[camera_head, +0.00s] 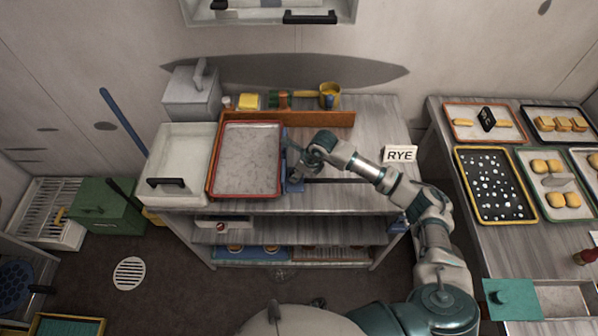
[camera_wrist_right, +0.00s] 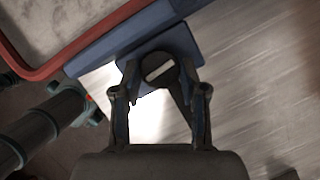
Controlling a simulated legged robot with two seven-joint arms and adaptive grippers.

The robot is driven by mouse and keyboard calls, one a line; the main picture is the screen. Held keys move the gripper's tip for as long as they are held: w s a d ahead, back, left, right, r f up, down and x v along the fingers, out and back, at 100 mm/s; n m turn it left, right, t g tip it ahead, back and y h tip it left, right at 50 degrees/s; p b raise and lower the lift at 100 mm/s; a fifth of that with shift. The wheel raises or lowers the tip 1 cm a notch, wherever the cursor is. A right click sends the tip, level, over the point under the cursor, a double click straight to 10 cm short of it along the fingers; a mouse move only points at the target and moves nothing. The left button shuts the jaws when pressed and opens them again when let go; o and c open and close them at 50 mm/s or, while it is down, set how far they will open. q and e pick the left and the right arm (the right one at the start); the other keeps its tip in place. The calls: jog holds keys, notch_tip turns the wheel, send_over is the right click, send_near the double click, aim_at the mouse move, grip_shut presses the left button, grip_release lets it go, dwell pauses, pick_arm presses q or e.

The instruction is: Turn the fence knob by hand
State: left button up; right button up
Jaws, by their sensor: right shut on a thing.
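The fence knob (camera_wrist_right: 158,72) is a dark round knob with a pale line across its face, in the right wrist view. It sits by the blue fence (camera_wrist_right: 105,48), which runs along the edge of a red-rimmed tray. My right gripper (camera_wrist_right: 159,88) has its two fingers on either side of the knob and is shut on it. In the head view the right gripper (camera_head: 295,172) is at the tray's right side, and the knob is hidden there. The left gripper is not in view.
The red-rimmed tray (camera_head: 216,178) lies on a grey worktable (camera_head: 345,222). An orange-brown ledge (camera_head: 325,119) stands behind, with small containers nearby. A white bin (camera_head: 180,150) is at left. Pastry trays fill the right table.

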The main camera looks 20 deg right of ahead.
jog(key=shift+w+r+m, duration=0.25)
jog(key=shift+r+m, duration=0.05)
jog(key=shift+m, duration=0.1)
jog(key=o, duration=1.1)
jog(key=shift+o, duration=0.2)
jog(key=shift+w+a+f, duration=0.1)
jog(key=shift+f, duration=0.1)
jog(key=shift+s+r, duration=0.15)
jog(key=shift+s, duration=0.05)
jog(key=v, duration=1.1)
jog(key=shift+r, duration=0.2)
jog(key=shift+s, duration=0.15)
